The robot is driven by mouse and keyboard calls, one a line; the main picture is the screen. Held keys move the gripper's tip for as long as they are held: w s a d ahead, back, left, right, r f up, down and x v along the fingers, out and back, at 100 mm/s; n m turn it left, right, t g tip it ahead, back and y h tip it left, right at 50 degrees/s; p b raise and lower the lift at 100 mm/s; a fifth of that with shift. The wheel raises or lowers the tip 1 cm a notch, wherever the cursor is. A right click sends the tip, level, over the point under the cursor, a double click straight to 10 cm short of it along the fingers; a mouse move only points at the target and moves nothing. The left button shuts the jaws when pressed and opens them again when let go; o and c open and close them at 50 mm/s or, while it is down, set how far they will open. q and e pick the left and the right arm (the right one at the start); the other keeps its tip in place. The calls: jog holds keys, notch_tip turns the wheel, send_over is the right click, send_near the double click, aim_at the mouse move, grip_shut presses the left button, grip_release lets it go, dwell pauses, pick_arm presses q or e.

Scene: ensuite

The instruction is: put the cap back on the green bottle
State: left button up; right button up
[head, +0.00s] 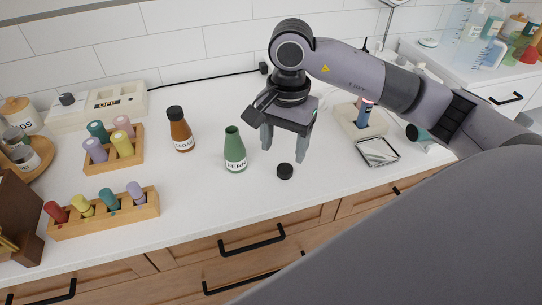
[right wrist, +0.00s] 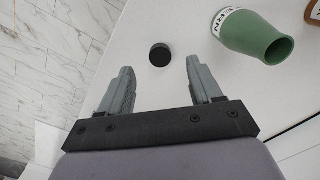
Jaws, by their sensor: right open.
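The green bottle (head: 235,150), with a white label, stands upright and uncapped on the white counter. It also shows in the right wrist view (right wrist: 252,38), at the upper right, its mouth open. The black cap (head: 285,171) lies on the counter to the right of the bottle, apart from it. In the right wrist view the cap (right wrist: 159,55) appears beyond and between the fingertips. My right gripper (head: 284,148) is open and empty above the counter, fingers pointing down, just above and behind the cap. Its fingers also show in the right wrist view (right wrist: 159,76). My left gripper is not in view.
A brown capped bottle (head: 181,130) stands left of the green one. Two wooden racks (head: 148,211) with coloured pegs are further left. A small mirror-like tray (head: 377,152) lies at right. The counter's front edge is close to the cap; drawers are below.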

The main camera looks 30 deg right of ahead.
aim_at(285, 168)
jog(key=shift+w+d+r, duration=0.2)
jog(key=shift+w+d, duration=0.15)
jog(key=shift+s, duration=0.15)
jog(key=shift+f, duration=1)
jog(key=shift+d+f+p, duration=0.2)
jog(key=shift+f+p, duration=0.5)
jog(key=shift+f, duration=1.9)
